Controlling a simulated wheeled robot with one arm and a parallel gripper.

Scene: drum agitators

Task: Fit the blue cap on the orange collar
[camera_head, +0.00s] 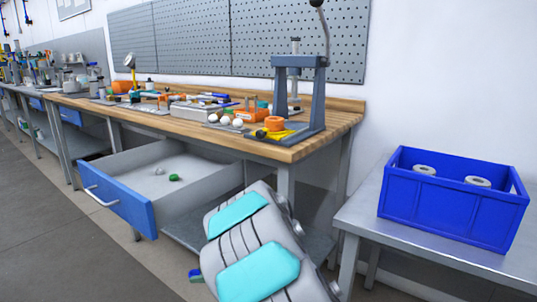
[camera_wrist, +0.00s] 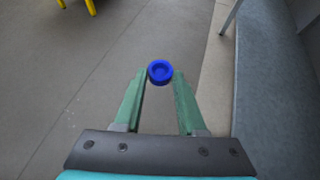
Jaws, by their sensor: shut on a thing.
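In the wrist view my gripper (camera_wrist: 159,80) has its two green fingers closed on a round blue cap (camera_wrist: 160,72) at their tips. The cap shows a recessed, ring-like face, with bare floor behind it. In the head view my gripper (camera_head: 196,278) is low beside the workbench, mostly hidden by my arm, with only a bit of blue and green showing. An orange ring-shaped piece (camera_head: 274,123), which looks like the orange collar, sits on the bench near the press. It is well above and to the right of my gripper.
The wooden bench (camera_head: 316,141) holds a press (camera_head: 322,90), a yellow piece (camera_head: 292,131), white balls and several parts. Below, an open drawer (camera_head: 128,205) holds a green piece (camera_head: 174,178). A blue crate (camera_head: 440,212) with grey rings stands on a metal table at right.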

